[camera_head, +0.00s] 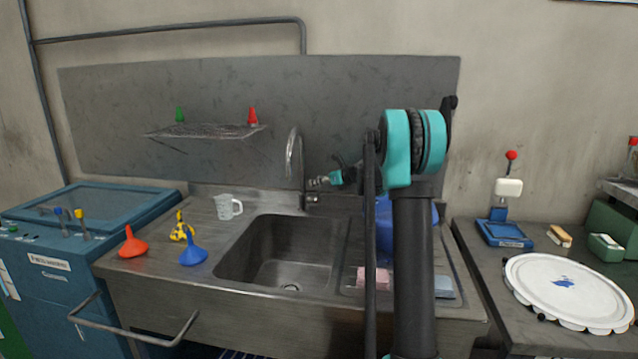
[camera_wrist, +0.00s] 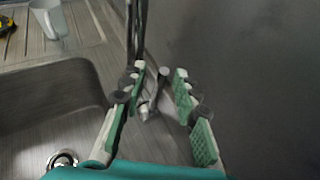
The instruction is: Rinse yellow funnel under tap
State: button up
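A yellow funnel (camera_head: 181,228) with dark patches stands on the left drainboard, between an orange-red funnel (camera_head: 132,243) and a blue funnel (camera_head: 193,250). A yellow and dark piece (camera_wrist: 6,25) shows at the top left corner of the wrist view, probably the same funnel. The tap (camera_head: 291,155) rises behind the sink as a curved metal spout. My gripper (camera_head: 322,181) is at the tap's base, right of the spout. In the wrist view my gripper (camera_wrist: 156,80) is open, with a small lever-like tap part (camera_wrist: 152,97) between its fingers. Contact cannot be told.
The sink basin (camera_head: 268,250) is empty, with its drain visible. A clear measuring jug (camera_head: 227,207) stands behind the funnels. A pink sponge (camera_head: 374,278) lies right of the basin, partly behind my arm. A wire shelf (camera_head: 205,131) hangs above. A blue machine (camera_head: 75,265) stands left.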

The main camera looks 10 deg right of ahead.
jog(key=shift+c, duration=0.3)
grip_shut()
jog(key=shift+s+a+n+t, duration=0.2)
jog(key=shift+s+n+t, duration=0.2)
jog(key=shift+s+t, duration=0.15)
jog(key=shift+o, duration=0.3)
grip_release()
